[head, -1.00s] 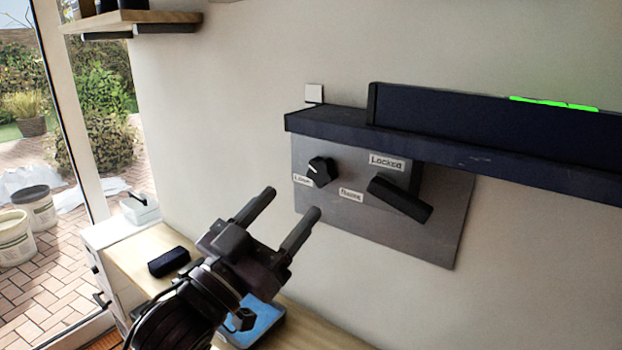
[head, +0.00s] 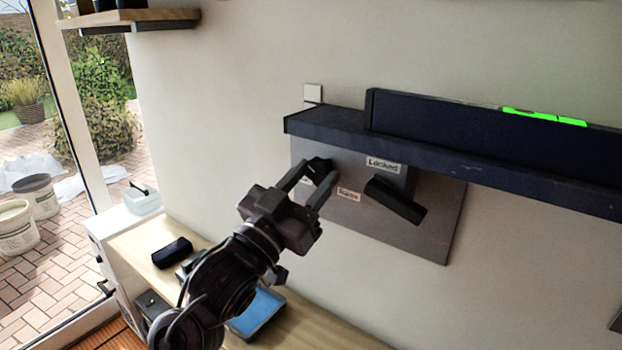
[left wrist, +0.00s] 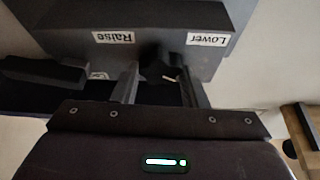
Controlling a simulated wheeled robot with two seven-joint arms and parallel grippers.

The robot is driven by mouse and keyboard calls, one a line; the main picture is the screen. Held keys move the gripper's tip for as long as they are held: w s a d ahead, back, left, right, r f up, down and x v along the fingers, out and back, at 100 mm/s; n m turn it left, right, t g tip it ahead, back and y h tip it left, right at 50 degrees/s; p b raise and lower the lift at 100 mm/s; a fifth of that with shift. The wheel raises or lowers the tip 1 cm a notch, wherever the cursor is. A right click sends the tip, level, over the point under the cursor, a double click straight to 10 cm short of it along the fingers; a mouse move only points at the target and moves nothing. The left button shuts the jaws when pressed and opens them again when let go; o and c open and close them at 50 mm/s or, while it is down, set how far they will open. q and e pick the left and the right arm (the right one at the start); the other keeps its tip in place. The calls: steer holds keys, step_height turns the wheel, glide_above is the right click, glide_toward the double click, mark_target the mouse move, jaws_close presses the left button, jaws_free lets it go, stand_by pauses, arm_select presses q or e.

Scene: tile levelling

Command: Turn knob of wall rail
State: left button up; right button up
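The wall rail is a long dark ledge (head: 340,122) on the wall with a grey plate (head: 440,225) below it. The black knob (head: 318,166) sits at the plate's upper left, partly hidden by my fingers. In the left wrist view the knob (left wrist: 160,70) shows a pale pointer mark between the labels "Raise" (left wrist: 114,38) and "Lower" (left wrist: 207,40). My left gripper (head: 316,174) is at the plate, its fingers apart on either side of the knob. I cannot tell whether they touch it. My right gripper is not in view.
A dark lever (head: 396,200) sticks out right of the knob, below the label "Locked" (head: 382,164). The ledge overhangs closely above. A wooden bench (head: 140,240) with a dark box (head: 172,252) and a blue item (head: 257,310) stands below.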

arm_select(q)
steer(key=c, duration=0.4)
steer(key=n+t+y+p, duration=0.1)
steer(key=n+y, duration=0.1)
steer(key=n, duration=0.2)
steer(key=shift+r, duration=0.15)
steer(key=shift+s+d+n+t+y, duration=0.1)
steer(key=shift+n+t+y, duration=0.4)
steer(key=shift+n, duration=1.1)
steer(key=o, duration=1)
steer(key=shift+f, duration=0.2)
